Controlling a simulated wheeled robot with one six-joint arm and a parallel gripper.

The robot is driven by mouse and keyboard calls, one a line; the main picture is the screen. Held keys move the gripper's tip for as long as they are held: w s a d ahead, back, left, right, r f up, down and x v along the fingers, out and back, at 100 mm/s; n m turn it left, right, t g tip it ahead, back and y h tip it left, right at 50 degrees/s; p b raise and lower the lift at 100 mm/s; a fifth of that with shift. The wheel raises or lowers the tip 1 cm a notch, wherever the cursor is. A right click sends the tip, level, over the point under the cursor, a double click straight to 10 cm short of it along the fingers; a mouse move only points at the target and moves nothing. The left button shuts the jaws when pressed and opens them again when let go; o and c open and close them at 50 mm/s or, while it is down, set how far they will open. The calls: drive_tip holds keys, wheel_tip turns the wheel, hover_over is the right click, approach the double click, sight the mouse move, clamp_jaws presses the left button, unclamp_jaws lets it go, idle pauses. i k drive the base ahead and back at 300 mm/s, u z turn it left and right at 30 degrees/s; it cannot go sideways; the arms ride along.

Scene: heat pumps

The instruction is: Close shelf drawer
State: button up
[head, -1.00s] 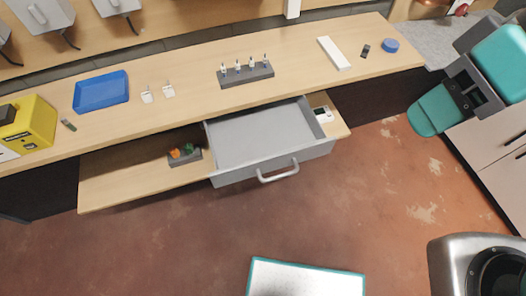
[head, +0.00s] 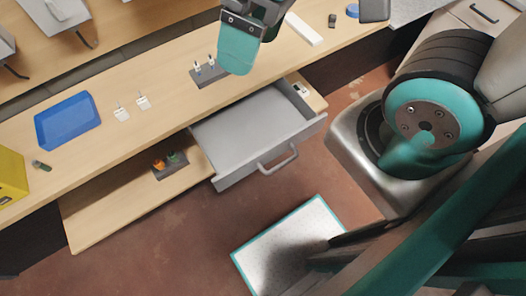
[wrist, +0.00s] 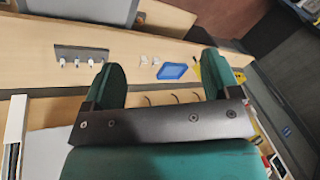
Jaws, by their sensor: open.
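The grey shelf drawer (head: 245,133) is pulled out from under the workbench in the head view. Its inside looks empty, and its bar handle (head: 278,162) is on the front panel. My gripper (head: 238,58) is in the upper middle of the head view, over the bench area behind the drawer and apart from the handle. Its teal fingers are spread with nothing between them in the wrist view (wrist: 162,80).
The workbench (head: 165,88) holds a blue tray (head: 67,121), a connector rack (head: 209,75) and a white bar (head: 303,30). A small dark bin (head: 170,166) sits on the lower shelf left of the drawer. A teal-edged white panel (head: 290,245) is below the drawer.

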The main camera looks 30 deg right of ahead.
sight(238, 139)
drive_tip(key=z, duration=0.05)
drive_tip(key=k, duration=1.15)
drive_tip(key=u, duration=0.05)
